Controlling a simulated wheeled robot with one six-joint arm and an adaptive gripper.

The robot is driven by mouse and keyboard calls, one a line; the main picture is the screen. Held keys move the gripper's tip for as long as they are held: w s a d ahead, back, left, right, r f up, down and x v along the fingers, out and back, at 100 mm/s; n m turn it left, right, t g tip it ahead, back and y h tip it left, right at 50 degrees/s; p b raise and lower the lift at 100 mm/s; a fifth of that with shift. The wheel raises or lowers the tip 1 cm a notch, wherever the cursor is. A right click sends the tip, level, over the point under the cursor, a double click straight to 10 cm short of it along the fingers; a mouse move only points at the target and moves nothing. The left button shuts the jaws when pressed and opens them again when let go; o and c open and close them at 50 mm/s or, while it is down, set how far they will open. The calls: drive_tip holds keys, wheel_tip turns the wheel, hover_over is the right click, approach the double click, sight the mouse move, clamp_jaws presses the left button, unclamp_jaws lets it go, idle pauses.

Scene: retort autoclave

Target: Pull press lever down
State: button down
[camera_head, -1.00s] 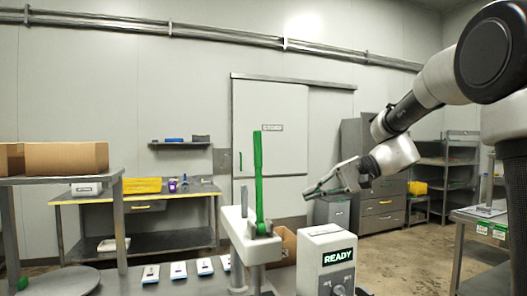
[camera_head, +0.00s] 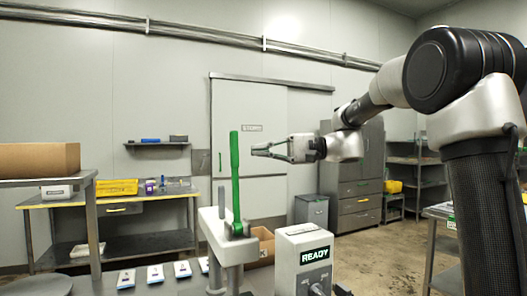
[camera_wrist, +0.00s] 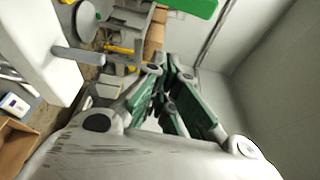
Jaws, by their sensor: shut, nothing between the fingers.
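The press lever (camera_head: 235,180) is a green bar standing upright on the white press (camera_head: 229,247) in the head view. In the wrist view, part of the green lever (camera_wrist: 190,6) shows at the top edge. My gripper (camera_head: 256,151) is to the right of the lever, level with its upper part, and points left toward it. A gap shows between the fingertips and the lever. In the wrist view my gripper (camera_wrist: 166,88) has its fingers together with nothing held.
A white box reading READY (camera_head: 302,262) stands right of the press. An open cardboard box (camera_head: 266,246) is behind it. Several small packs (camera_head: 155,274) lie in a row at the left. A shelf with a carton (camera_head: 40,160) stands far left. The air around the lever is clear.

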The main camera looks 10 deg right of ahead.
sight(238, 150)
drive_tip(key=a, duration=0.2)
drive_tip(key=s+a, duration=0.1)
drive_tip(key=a, duration=0.1)
drive_tip(key=s+a, duration=0.1)
drive_tip(key=shift+s+a+r, duration=0.1)
drive_tip(key=shift+s+a, duration=0.15)
drive_tip(key=shift+a, duration=0.15)
drive_tip(key=shift+s+d, duration=0.15)
drive_tip(key=shift+s, duration=0.3)
drive_tip(key=shift+s, duration=0.1)
